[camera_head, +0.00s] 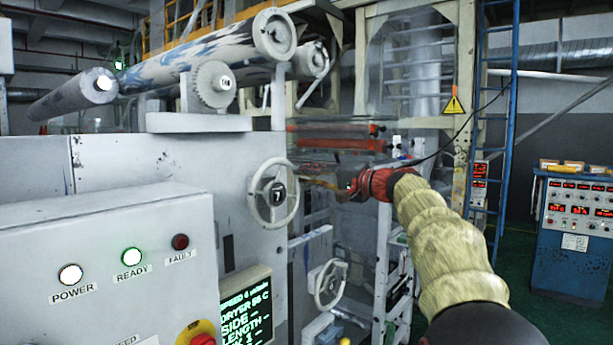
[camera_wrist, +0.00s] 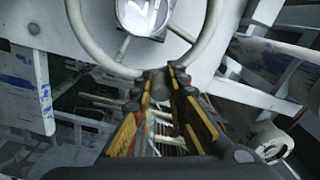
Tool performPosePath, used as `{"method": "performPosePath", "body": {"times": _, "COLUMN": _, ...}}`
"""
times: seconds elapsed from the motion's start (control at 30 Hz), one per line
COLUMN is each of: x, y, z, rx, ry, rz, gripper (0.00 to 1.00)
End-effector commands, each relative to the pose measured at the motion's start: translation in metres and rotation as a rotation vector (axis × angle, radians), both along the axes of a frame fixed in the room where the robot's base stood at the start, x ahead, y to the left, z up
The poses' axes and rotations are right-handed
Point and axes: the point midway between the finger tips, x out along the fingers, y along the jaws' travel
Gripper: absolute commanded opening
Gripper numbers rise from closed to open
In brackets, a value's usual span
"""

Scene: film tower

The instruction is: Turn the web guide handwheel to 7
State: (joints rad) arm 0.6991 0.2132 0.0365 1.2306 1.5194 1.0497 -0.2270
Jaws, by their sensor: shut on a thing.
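The web guide handwheel (camera_head: 257,207) is a pale round wheel on the upright front of the grey machine, just right of the middle of its panel. My gripper (camera_head: 303,175) reaches in from the right and is shut on the rim at the wheel's right side. In the wrist view its yellow-and-black fingers (camera_wrist: 163,76) close around the rim; the exact contact is partly hidden.
A second handwheel (camera_head: 331,284) sits lower right. A control box (camera_head: 100,260) with POWER, READY and FAULT lamps stands in the left foreground, POWER and READY lit. A green-text screen (camera_head: 245,308) is below the wheel. A blue ladder (camera_head: 507,150) and blue console (camera_head: 570,240) stand right.

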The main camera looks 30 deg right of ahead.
Motion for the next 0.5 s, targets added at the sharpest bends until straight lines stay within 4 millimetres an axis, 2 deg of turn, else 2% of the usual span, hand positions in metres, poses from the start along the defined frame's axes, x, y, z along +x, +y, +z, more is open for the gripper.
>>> {"method": "performPosePath", "body": {"times": 0.37, "x": 0.0005, "y": -0.0009, "z": -0.0021, "rx": 0.004, "ry": 0.003, "rz": -0.001, "gripper": 0.0}}
{"method": "performPosePath", "body": {"times": 0.4, "x": 0.0005, "y": -0.0009, "z": -0.0021, "rx": 0.004, "ry": 0.003, "rz": -0.001, "gripper": 0.16}}
{"method": "performPosePath", "body": {"times": 0.5, "x": 0.0005, "y": -0.0009, "z": -0.002, "rx": 0.004, "ry": 0.003, "rz": -0.001, "gripper": 0.21}}
